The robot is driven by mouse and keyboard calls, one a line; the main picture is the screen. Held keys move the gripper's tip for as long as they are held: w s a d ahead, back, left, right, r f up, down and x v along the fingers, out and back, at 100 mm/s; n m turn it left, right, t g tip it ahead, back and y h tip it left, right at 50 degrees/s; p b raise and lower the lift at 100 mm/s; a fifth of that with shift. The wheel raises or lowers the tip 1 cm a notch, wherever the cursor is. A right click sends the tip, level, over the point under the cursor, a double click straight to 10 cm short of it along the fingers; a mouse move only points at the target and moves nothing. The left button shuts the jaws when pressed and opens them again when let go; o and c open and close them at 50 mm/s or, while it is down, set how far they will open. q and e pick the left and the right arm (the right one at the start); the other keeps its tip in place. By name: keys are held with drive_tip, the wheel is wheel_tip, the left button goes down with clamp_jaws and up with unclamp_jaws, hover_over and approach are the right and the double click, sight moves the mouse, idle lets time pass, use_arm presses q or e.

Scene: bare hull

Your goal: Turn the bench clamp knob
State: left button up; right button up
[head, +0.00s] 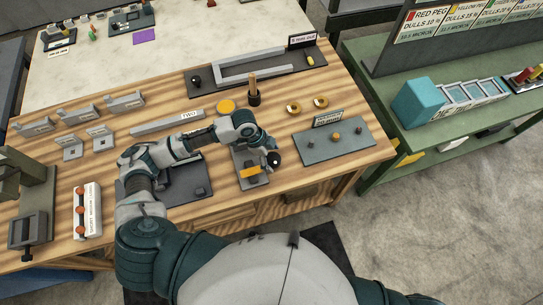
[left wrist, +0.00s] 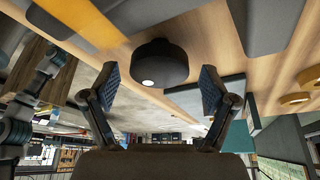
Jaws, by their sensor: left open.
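The bench clamp knob (left wrist: 160,62) is a black round knob with a white dot on its face. In the left wrist view it lies between the two spread fingers of my left gripper (left wrist: 160,88), with clear gaps on both sides. In the head view the dark knob (head: 275,159) shows at the right side of the grey clamp (head: 249,182), which carries a yellow bar (head: 250,172). My left gripper (head: 266,150) is open right at the knob and partly covers the clamp. My right gripper is not in view.
A grey board with small pegs (head: 333,142) lies right of the clamp. Two yellow rings (head: 293,108) and a dark holder with a wooden handle (head: 253,97) stand behind. A dark grey plate (head: 190,188) lies to the left. A green side table (head: 440,120) stands at right.

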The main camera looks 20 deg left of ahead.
use_arm(q)
drive_tip(key=c, duration=1.2)
drive_tip(key=shift+o, duration=0.2)
drive_tip(key=shift+w+r+m+g+p, duration=0.15)
drive_tip(key=shift+m+g+p, duration=0.25)
drive_tip(key=shift+m+p, duration=0.45)
drive_tip(key=m+g, duration=0.1)
drive_tip(key=m, duration=0.2)
drive_tip(key=shift+p, duration=0.35)
drive_tip(key=shift+w+d+m+g+y, duration=0.1)
drive_tip(key=shift+m+g+y, duration=0.3)
drive_tip(key=shift+m, duration=0.85)
drive_tip(key=shift+m+g+y, duration=0.5)
drive_tip(key=shift+m+g, duration=0.1)
drive_tip(key=shift+m, duration=1.2)
